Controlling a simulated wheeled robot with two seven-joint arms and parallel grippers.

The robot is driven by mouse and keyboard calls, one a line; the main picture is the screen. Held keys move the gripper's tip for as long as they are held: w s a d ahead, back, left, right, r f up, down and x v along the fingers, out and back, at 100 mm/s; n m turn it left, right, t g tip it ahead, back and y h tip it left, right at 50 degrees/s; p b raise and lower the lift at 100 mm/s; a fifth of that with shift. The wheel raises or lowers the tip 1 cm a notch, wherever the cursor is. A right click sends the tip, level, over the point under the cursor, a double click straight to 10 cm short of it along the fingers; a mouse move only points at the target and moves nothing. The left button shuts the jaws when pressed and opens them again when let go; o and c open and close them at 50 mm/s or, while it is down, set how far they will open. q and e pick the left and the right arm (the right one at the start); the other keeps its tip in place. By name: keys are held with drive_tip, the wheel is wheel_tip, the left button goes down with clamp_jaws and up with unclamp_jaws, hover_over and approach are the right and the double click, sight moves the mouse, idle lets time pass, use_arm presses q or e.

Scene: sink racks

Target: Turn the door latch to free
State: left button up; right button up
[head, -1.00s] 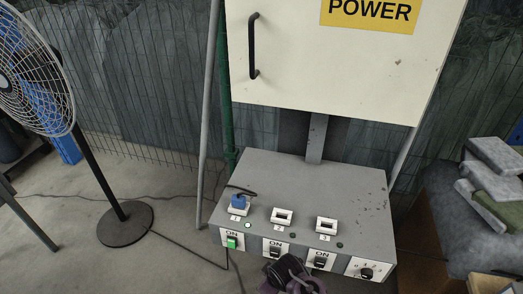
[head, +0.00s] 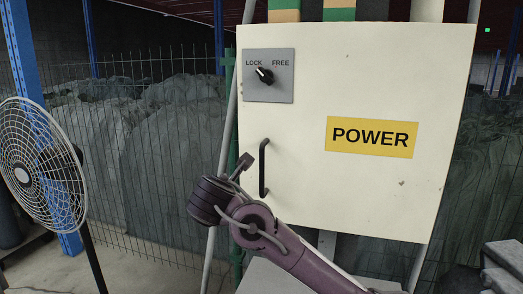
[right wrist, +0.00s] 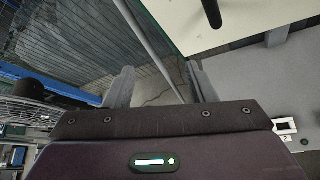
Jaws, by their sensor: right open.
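The door latch (head: 265,76) is a black knob on a grey plate marked LOCK and FREE, at the upper left of the white cabinet door (head: 360,90). Its white pointer tilts up and left, towards LOCK. My right gripper (head: 245,162) is below the latch, close to the left of the black door handle (head: 263,168) in the picture, and apart from the latch. In the right wrist view its two fingers (right wrist: 160,86) are spread with nothing between them. The black handle end (right wrist: 212,12) shows above them. My left gripper is not in view.
A yellow POWER sign (head: 372,137) is on the door. A fan (head: 45,170) stands at the left, before a wire fence (head: 150,130). A socket (right wrist: 285,125) on the grey box shows in the right wrist view. Open space lies left of the door.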

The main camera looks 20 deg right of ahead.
wheel_tip(320, 180, up, 14)
drive_tip(key=d+n+t+h, duration=0.2)
drive_tip(key=n+h, duration=0.1)
drive_tip(key=n+h+p, duration=0.2)
drive_tip(key=h, duration=0.1)
approach(264, 76)
drive_tip(key=d, duration=0.1)
drive_tip(key=shift+t, duration=0.4)
drive_tip(key=p+x, duration=0.3)
drive_tip(key=x, duration=0.4)
drive_tip(key=shift+w+a+f, duration=0.15)
drive_tip(key=shift+w+f, duration=0.05)
drive_tip(key=shift+w+d+f, duration=0.15)
drive_tip(key=shift+w+d, duration=0.1)
drive_tip(key=shift+w, duration=0.2)
drive_tip(key=c, duration=1)
